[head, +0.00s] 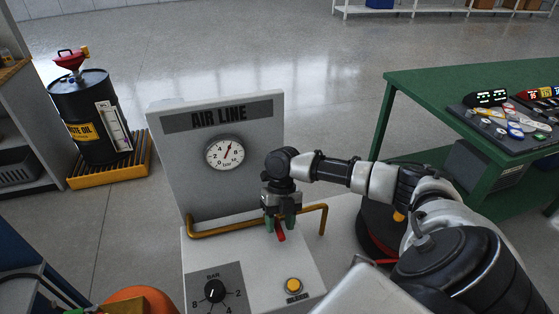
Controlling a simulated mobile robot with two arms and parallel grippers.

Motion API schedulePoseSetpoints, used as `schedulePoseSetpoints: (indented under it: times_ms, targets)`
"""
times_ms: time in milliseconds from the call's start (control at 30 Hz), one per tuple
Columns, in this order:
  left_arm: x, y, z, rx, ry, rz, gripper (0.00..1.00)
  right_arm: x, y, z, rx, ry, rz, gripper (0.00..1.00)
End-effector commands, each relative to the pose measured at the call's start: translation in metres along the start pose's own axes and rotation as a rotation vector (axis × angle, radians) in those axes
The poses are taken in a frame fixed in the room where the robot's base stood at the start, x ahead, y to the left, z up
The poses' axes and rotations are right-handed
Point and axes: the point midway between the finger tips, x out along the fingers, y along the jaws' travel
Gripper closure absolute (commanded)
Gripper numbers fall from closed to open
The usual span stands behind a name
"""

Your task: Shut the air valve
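The air valve's red lever (281,236) shows on the brass pipe (228,226) of the AIR LINE panel (166,176). Its visible end points toward me, across the run of the pipe. My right gripper (281,223) reaches down over the valve, with one finger on each side of the lever. The gripper hides the valve body, and I cannot tell whether the fingers press on the lever. The round gauge (225,153) above has its needle pointing up and to the right. My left gripper is not in view.
A BAR knob (215,291) and a yellow BLEED button (293,286) sit on the panel's front shelf. A waste oil drum (83,112) stands on a yellow pallet (112,172) at left. A green table (436,84) stands at right. The floor behind the panel is clear.

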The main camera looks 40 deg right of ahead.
Motion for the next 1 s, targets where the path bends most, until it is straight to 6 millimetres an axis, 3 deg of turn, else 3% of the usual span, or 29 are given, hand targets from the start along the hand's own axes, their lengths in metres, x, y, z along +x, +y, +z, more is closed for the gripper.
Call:
schedulePoseSetpoints:
  times_ms: [233, 433, 800, 1000]
  targets:
    - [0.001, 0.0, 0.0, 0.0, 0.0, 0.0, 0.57, -0.005, 0.001, -0.002, 0.0, -0.001, 0.001, 0.55]
    - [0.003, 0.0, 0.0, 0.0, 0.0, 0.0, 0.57, -0.037, 0.007, -0.014, -0.002, -0.004, 0.0, 0.55]
    - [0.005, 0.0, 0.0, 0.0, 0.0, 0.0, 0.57, -0.065, -0.037, -0.085, 0.003, 0.001, -0.008, 0.55]
    - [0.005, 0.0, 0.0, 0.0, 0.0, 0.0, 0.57, -0.076, -0.051, -0.109, 0.002, 0.0, -0.006, 0.55]
